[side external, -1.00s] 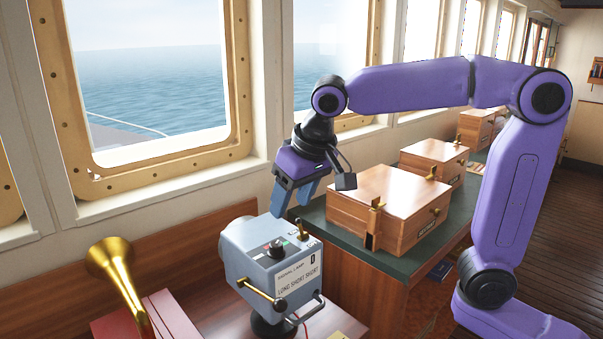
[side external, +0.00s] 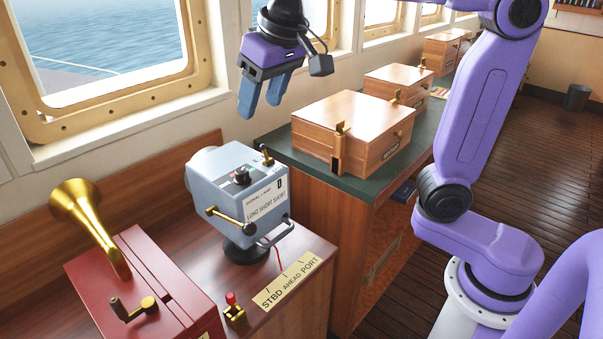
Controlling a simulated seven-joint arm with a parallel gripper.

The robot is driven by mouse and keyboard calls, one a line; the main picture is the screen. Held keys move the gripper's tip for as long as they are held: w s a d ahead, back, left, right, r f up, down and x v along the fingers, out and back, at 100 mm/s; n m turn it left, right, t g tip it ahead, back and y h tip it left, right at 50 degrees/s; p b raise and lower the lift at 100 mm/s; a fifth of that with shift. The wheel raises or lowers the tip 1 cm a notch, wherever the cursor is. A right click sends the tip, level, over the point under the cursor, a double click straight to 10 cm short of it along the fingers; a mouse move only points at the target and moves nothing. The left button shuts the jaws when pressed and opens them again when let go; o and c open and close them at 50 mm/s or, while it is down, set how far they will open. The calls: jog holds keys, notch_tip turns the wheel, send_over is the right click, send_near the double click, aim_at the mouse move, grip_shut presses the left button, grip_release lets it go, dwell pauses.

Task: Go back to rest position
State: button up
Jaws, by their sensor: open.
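My gripper (side external: 262,98) is in the upper middle of the side external view. Its two blue fingers point down and stand apart with nothing between them. It hangs in the air above and behind the grey signal lamp (side external: 232,185), clear of it. The lamp stands on the wooden console, with a dial and a toggle switch on top and a label reading "LONG SHORT SHORT". The upper part of my arm is cut off by the top edge of the picture.
Wooden boxes (side external: 350,125) stand on the green-topped counter (side external: 290,150) right of my gripper. A red box (side external: 150,285) with a brass horn (side external: 90,220) is front left. A small red-knobbed lever (side external: 233,308) and a brass plate (side external: 287,281) lie near the console edge. Windows line the back.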

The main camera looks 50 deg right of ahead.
jog(key=s+d+f+n+g, duration=0.1)
jog(key=s+d+f+n, duration=0.2)
jog(key=s+f, duration=0.3)
jog(key=s+d+f+n+g, duration=0.1)
jog(key=s+d+f+n, duration=0.2)
jog(key=s, duration=0.7)
jog(key=s+d+f+n+g, duration=0.2)
jog(key=s+f+n, duration=0.3)
jog(key=s+f, duration=0.3)
notch_tip(320, 180, down, 2)
jog(key=shift+d+f+n, duration=0.1)
jog(key=shift+d+n, duration=0.3)
jog(key=shift+d, duration=0.4)
